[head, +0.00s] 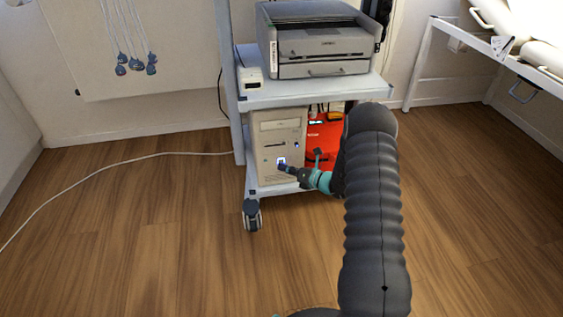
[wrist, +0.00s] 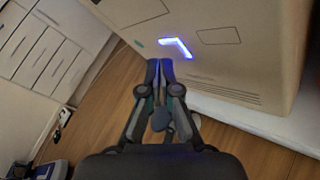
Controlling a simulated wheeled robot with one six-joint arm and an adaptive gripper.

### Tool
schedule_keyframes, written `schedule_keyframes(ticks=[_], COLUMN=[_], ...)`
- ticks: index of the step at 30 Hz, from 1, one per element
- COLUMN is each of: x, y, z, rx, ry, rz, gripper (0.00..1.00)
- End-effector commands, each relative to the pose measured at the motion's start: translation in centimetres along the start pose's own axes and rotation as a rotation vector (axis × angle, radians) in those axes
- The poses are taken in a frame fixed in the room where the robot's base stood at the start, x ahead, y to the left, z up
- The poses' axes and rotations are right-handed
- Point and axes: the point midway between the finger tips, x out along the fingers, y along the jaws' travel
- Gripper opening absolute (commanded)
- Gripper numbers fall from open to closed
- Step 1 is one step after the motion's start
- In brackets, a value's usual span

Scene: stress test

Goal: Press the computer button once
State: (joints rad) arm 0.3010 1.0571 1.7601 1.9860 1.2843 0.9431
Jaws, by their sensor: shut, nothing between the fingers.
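A beige computer tower (head: 268,139) stands upright on the lower shelf of a wheeled cart. On its front a small button with a blue-lit edge (head: 281,161) shows low down; a second small blue spot shows higher up at the right. My gripper (head: 284,167) is at the tower's front, at the lit button. In the wrist view my gripper (wrist: 160,64) is shut and empty, its fingertips just below the blue light (wrist: 176,46) on the computer's front. The fingertips overlap the panel in the picture; I cannot tell if they touch it.
A grey printer (head: 325,45) sits on the cart's upper shelf (head: 300,92). A white cable (head: 120,160) runs across the wooden floor at left. A white-framed table (head: 480,45) stands at right. The floor in front is clear.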

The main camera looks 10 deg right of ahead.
Motion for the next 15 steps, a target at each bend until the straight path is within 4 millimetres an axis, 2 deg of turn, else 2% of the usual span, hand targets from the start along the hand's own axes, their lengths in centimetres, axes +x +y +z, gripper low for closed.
schedule_keyframes(ticks=[15], x=[-0.73], y=[0.50], z=[-0.45], rx=[0.001], ry=[0.000], rz=[0.000], gripper=[0.00])
